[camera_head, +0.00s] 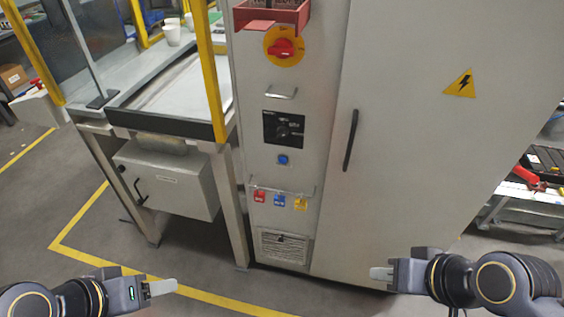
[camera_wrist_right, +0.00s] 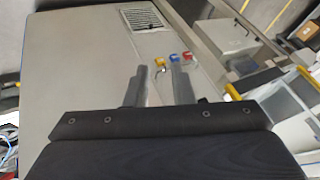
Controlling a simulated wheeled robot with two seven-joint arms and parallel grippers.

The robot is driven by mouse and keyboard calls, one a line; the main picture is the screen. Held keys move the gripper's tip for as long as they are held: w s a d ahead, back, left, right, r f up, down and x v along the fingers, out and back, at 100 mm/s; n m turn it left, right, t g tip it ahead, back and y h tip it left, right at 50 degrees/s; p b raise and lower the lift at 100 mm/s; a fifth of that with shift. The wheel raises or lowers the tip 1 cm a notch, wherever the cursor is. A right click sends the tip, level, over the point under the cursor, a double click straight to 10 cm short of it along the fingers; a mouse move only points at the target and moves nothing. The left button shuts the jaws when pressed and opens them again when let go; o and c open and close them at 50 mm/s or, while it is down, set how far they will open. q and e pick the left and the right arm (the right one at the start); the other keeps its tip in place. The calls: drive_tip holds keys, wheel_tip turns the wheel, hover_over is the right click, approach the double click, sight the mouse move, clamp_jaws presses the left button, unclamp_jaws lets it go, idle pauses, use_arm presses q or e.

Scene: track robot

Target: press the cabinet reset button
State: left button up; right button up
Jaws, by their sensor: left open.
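The tall light grey cabinet (camera_head: 400,130) stands ahead in the head view. A round blue button (camera_head: 283,159) sits on its narrow left panel, below a black rotary switch (camera_head: 284,129); no label is readable. My left gripper (camera_head: 162,288) is low at the left, open, empty and well apart from the cabinet. My right gripper (camera_head: 381,274) is low in front of the cabinet door and points left. In the right wrist view its two fingers (camera_wrist_right: 160,82) stand apart with nothing between them. I cannot make out the blue button in that view.
A red rotary switch (camera_head: 281,47) and red tray (camera_head: 272,16) are above the button. A handle (camera_head: 281,93) and rail (camera_head: 281,190) stick out near it. Red, blue and yellow tags (camera_head: 279,201) hang below. A yellow-framed workbench (camera_head: 180,90) stands left. The front floor is clear.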

clamp_jaws()
idle(1.3)
